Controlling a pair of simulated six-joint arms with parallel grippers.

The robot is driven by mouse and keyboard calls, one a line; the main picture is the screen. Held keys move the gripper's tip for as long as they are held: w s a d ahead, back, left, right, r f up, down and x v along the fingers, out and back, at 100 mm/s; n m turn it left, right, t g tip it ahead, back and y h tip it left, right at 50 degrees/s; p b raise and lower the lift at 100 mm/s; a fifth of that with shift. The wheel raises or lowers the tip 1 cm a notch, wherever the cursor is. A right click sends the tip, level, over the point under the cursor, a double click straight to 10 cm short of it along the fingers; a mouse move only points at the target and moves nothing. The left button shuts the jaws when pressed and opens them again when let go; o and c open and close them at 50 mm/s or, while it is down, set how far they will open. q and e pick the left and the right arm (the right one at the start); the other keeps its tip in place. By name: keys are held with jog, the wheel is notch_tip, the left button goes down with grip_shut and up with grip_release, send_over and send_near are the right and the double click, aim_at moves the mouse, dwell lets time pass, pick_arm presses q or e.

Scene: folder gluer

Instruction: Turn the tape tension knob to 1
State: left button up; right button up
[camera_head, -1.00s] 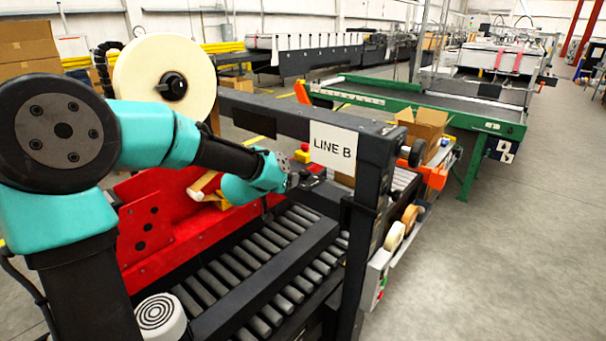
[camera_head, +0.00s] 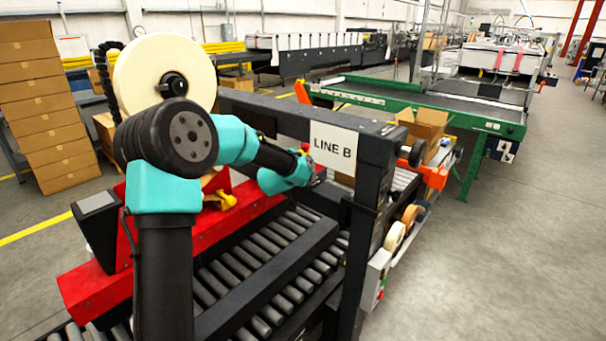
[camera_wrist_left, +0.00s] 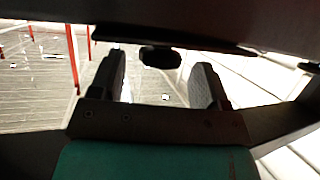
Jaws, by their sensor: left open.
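A black round knob (camera_head: 417,153) sticks out from the right side of the dark post of the machine frame, beside the LINE B sign. Another black knob (camera_head: 172,84) sits at the hub of the cream tape roll. No scale or number is readable on either. My right gripper is not in view.
The LINE B sign (camera_head: 334,149) hangs on the dark crossbeam (camera_head: 270,112). Below is the roller bed (camera_head: 250,262) with a red side panel (camera_head: 85,290). A grey button box (camera_head: 377,275) and tape rolls (camera_head: 394,238) sit on the post's right. Floor at right is clear.

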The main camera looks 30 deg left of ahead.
pick_arm(q)
jog(key=shift+w+f, duration=0.15)
jog(key=shift+w, duration=0.25)
jog(key=c, duration=0.9)
